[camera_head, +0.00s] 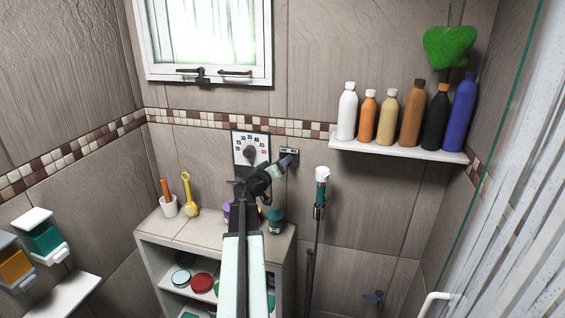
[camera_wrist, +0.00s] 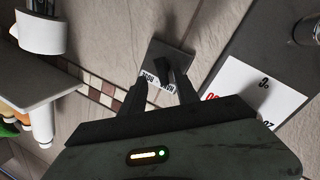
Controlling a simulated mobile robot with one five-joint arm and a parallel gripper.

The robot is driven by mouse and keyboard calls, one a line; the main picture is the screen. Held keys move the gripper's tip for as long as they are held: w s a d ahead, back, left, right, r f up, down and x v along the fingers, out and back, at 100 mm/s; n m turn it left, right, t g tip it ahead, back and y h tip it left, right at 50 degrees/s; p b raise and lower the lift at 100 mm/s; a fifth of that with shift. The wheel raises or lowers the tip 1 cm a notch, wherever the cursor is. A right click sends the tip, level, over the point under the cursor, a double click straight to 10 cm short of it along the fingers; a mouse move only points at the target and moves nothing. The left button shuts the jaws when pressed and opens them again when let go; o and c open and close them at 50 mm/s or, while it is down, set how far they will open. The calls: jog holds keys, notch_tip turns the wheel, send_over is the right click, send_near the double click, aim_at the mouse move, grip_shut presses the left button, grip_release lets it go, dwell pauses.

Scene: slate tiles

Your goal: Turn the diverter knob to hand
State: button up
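The diverter is a small dark plate (camera_head: 290,151) on the tiled wall, right of the white temperature dial. In the wrist view its dark plate (camera_wrist: 183,55) carries a black knob (camera_wrist: 167,71) and a white label strip with small lettering, partly covered by my fingers. I cannot tell for sure which word the knob points to. My gripper (camera_head: 283,162) reaches up to the plate from below left in the head view. In the wrist view my gripper (camera_wrist: 160,84) is open, its two dark fingers apart with the knob just ahead between their tips. I cannot tell whether they touch it.
The temperature dial (camera_head: 250,149) is close left of the gripper. A hand shower (camera_head: 321,175) hangs on the right. A shelf (camera_head: 400,148) with several bottles is further right. A low cabinet (camera_head: 160,233) with a cup and toys stands below.

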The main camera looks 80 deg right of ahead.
jog(key=shift+s+d, duration=0.15)
jog(key=shift+d, duration=0.4)
jog(key=shift+f, duration=0.1)
grip_shut()
jog(key=shift+s, duration=0.1)
dwell(0.6)
grip_release()
jog(key=shift+s+r, duration=0.2)
jog(key=shift+w+f, duration=0.1)
jog(key=shift+w, duration=0.1)
jog(key=shift+w+a, duration=0.1)
